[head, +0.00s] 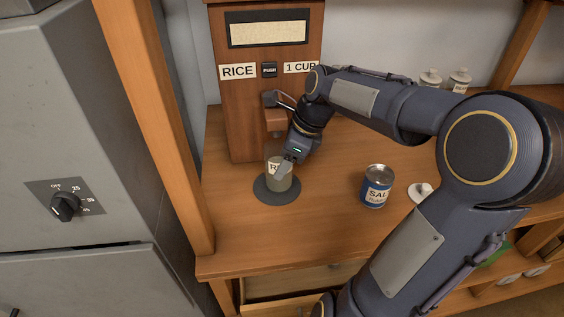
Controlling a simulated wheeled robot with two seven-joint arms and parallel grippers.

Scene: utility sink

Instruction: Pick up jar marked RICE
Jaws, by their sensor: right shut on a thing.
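The jar marked RICE (272,180) stands upright on a dark round mat (270,197) on the wooden counter. Its label is partly covered by my gripper, with only the first letters showing. My right gripper (283,170) reaches down from the upper right and is shut on the jar. My left gripper is not in the head view.
A wooden dispenser (232,115) with RICE and 1 CUP labels stands just behind the jar. A blue SALT can (376,187) and a white lid-like piece (420,192) stand to the right. A wooden post (165,130) and grey appliance (60,120) are at left. The front counter is clear.

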